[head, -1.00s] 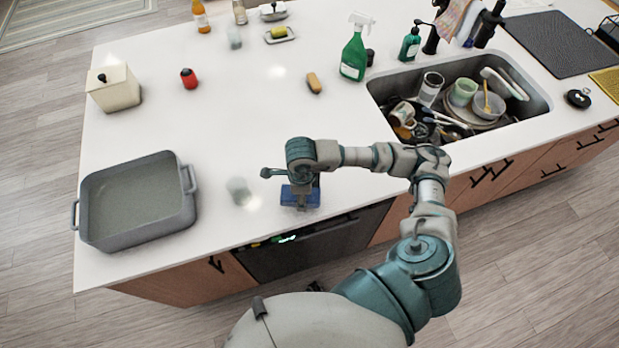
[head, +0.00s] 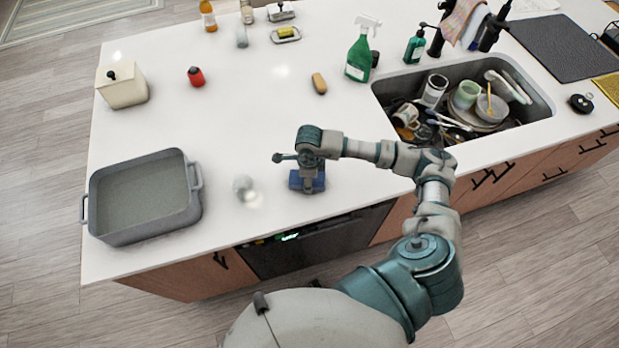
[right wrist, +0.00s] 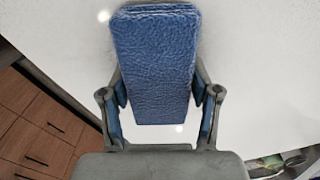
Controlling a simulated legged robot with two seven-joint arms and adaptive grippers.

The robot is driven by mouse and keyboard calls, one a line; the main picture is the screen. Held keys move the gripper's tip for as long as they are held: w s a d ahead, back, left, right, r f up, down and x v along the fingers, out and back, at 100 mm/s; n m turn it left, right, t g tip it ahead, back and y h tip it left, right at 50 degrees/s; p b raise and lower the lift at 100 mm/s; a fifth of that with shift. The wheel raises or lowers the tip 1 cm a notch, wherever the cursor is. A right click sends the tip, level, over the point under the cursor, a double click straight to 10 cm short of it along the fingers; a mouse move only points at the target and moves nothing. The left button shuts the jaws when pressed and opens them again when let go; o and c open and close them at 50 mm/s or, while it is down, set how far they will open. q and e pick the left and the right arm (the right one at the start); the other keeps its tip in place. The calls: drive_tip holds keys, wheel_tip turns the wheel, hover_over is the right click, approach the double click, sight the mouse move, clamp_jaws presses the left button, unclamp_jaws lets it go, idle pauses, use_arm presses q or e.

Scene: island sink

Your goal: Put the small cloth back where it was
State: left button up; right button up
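The small cloth (head: 296,183) is a blue, textured, folded block at the front part of the white counter. My right gripper (head: 311,170) is over it. In the right wrist view, the cloth (right wrist: 155,60) fills the space between the two fingers of my right gripper (right wrist: 160,85) and hides their tips. The fingers press against its sides, so the gripper is shut on it. I cannot tell whether the cloth touches the counter. My left gripper is not in view.
A grey roasting pan (head: 145,232) stands left, with a clear glass (head: 242,186) between it and the cloth. A sink full of dishes (head: 455,105) is at the right. A sponge (head: 319,83) and green spray bottle (head: 358,58) stand behind. The counter's middle is clear.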

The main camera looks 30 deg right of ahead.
drive_tip(key=o, duration=0.4)
drive_tip(key=shift+d, duration=0.15)
drive_tip(key=shift+r, duration=0.25)
wheel_tip(320, 180, up, 11)
drive_tip(key=shift+f+b, duration=0.1)
drive_tip(key=shift+b, duration=0.4)
drive_tip(key=shift+s+r, duration=0.1)
drive_tip(key=shift+r, duration=0.3)
